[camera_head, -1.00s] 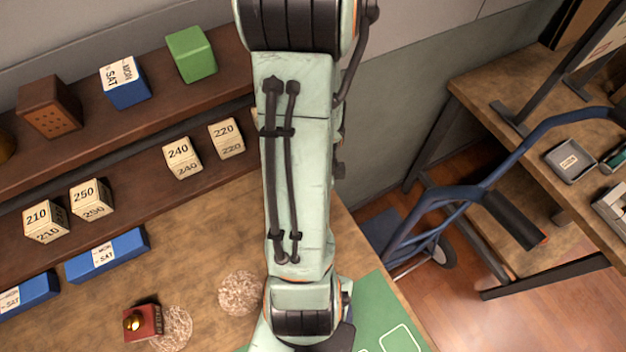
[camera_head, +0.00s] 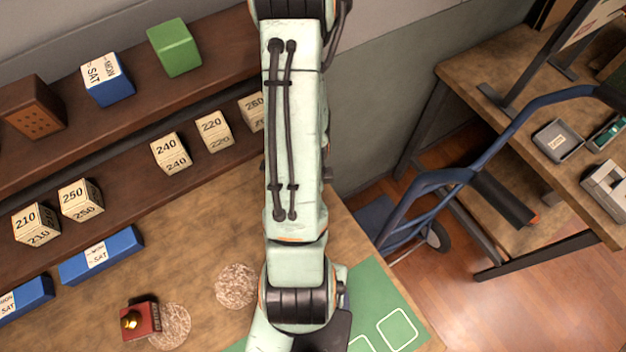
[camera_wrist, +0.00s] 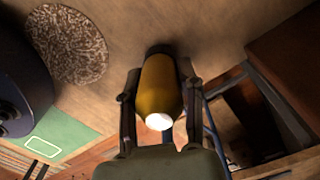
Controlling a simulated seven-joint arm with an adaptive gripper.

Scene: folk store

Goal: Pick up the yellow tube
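The yellow tube (camera_wrist: 160,86) shows in the wrist view, with its white end (camera_wrist: 159,121) facing the camera. It lies between the two fingers of my gripper (camera_wrist: 160,78), with one finger against each side. No clear gap shows between the fingers and the tube. A dark shadow lies just beyond its far end, on or near the wooden counter (camera_wrist: 205,35). In the head view my arm hides the tube, and my gripper is out of sight below the frame.
A speckled round mat (camera_head: 236,286) and a red block with a brass knob (camera_head: 140,319) lie on the counter. A green mat (camera_head: 375,290) is at right. Shelves at left hold number blocks (camera_head: 170,152) and a green cube (camera_head: 174,47). A blue hand truck (camera_head: 440,180) stands beyond.

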